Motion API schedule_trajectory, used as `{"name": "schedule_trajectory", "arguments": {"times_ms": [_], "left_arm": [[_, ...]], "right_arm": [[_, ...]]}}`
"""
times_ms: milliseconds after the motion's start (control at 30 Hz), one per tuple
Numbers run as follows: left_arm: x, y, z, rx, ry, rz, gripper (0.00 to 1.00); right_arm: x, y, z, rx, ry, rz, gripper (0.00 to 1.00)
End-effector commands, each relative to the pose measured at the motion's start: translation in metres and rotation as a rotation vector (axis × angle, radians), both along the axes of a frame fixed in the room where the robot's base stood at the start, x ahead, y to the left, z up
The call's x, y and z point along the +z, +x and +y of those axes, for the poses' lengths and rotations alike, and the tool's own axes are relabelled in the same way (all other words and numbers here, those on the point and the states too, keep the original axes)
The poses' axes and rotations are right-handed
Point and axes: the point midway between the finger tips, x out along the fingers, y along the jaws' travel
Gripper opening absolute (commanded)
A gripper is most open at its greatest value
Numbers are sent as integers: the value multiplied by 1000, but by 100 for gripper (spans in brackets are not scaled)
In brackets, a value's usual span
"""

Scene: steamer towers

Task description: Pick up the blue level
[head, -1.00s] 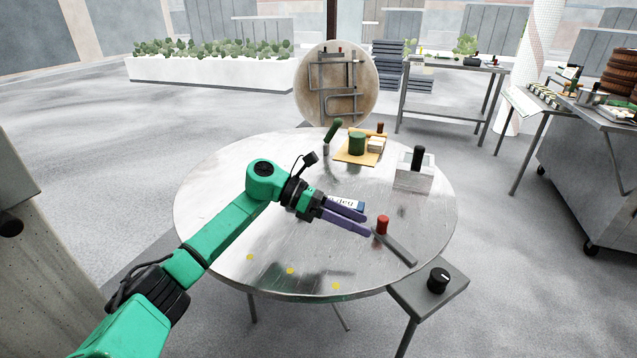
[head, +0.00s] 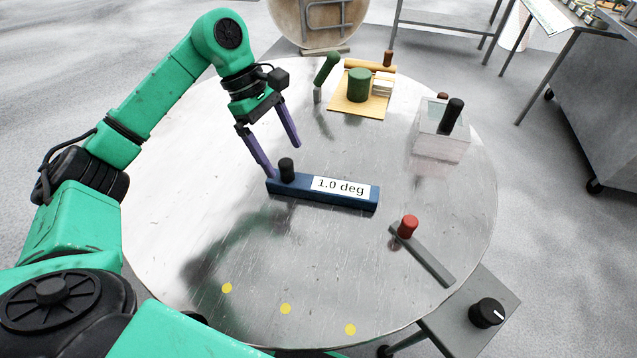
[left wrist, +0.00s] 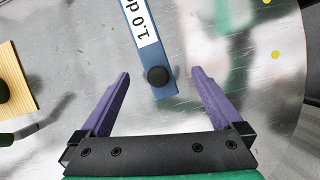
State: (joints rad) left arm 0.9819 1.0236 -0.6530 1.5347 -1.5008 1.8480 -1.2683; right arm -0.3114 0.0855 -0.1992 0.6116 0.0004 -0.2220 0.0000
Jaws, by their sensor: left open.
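The blue level (head: 325,199) lies flat on the round metal table (head: 190,220), with a white "1.0 deg" label and a black knob (head: 287,169) at its left end. My left gripper (head: 283,160) is open above that knobbed end, its purple fingers pointing down. In the left wrist view, the knob (left wrist: 158,76) shows between the fingertips, and the level (left wrist: 140,42) runs away from the gripper. No contact with the knob can be made out. My right gripper is not in view.
A red-knobbed grey bar (head: 430,262) lies to the right of the level. A clear box with a black handle (head: 441,143), a wooden board (head: 350,106) with a green cylinder, and a green-handled tool (head: 326,70) stand farther back. Yellow dots (head: 285,309) mark the clear front.

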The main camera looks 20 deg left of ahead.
Motion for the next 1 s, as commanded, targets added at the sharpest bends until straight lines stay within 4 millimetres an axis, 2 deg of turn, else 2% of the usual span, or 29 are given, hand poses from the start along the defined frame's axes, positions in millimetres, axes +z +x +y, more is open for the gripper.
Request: {"name": "schedule_trajectory", "arguments": {"times_ms": [33, 167, 400, 667, 700, 867, 900, 933, 1000], "left_arm": [[-10, -1, -3, 0, 0, 3, 100], [-24, 0, -9, 1, -2, 2, 100], [-65, 4, -19, 0, -3, 3, 100], [-71, 4, -22, 2, -3, -1, 100], [-71, 4, -22, 2, -3, -1, 85], [-71, 4, -21, 2, -2, 0, 23], [-71, 4, -21, 2, -2, 0, 8], [-71, 4, -21, 2, -2, 0, 0], [-71, 4, -21, 2, -2, 0, 0]], "right_arm": [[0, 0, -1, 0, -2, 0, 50], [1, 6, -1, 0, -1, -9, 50], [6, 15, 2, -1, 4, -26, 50], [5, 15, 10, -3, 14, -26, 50], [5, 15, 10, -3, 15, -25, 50], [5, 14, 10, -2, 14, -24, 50], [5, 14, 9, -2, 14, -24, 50], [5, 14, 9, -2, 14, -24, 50], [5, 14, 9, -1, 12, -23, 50]]}}
